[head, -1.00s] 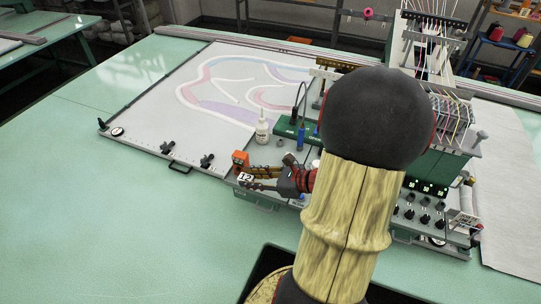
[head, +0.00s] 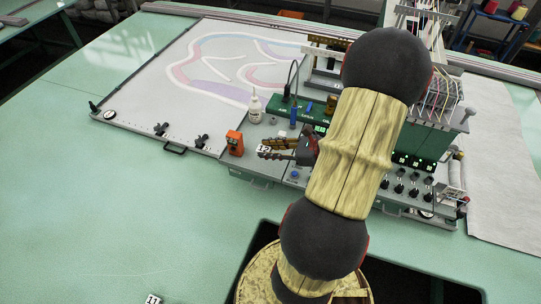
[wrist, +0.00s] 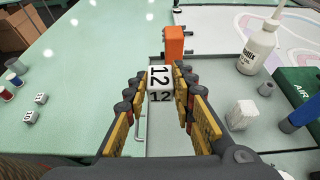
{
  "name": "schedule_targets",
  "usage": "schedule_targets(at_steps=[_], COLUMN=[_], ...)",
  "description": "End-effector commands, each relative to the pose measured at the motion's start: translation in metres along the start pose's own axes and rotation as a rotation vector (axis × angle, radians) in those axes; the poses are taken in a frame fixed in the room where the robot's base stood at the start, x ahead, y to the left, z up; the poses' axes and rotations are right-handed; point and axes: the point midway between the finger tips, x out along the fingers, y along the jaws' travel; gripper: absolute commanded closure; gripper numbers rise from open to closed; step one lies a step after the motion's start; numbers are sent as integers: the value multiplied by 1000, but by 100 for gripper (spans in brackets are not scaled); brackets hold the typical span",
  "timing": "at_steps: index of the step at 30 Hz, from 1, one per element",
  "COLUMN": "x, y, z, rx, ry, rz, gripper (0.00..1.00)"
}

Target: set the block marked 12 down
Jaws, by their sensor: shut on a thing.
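My gripper (wrist: 157,80) is shut on a white block marked 12 (wrist: 160,84), which sits between its yellow-padded fingers. In the wrist view the number shows on two faces of the block. In the head view the block (head: 264,149) shows at the tips of my gripper (head: 268,147), over the grey panel (head: 236,163) and right of an orange device (head: 235,142). I cannot tell whether its underside touches the panel.
A white bottle (wrist: 257,48) stands right of the block, with a green AIR unit (wrist: 302,88) beyond. A small white lump (wrist: 242,114) lies on the panel. Another small marked block (head: 153,299) is at the table's front. The green table (head: 90,210) is largely clear at left.

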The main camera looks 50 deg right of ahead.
Motion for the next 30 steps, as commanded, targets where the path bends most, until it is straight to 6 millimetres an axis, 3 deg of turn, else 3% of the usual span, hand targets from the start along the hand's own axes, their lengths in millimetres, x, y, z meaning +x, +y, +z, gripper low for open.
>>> schedule_targets(at_steps=[3,9,14,21,30], x=[12,21,25,36,37], y=[-15,-30,-35,-36,-36], z=[-19,-33,-39,-67,-68], rx=[2,1,0,3,0], ry=[0,0,1,0,0], rz=[3,1,1,1,0], gripper=[100,100,100,100,100])
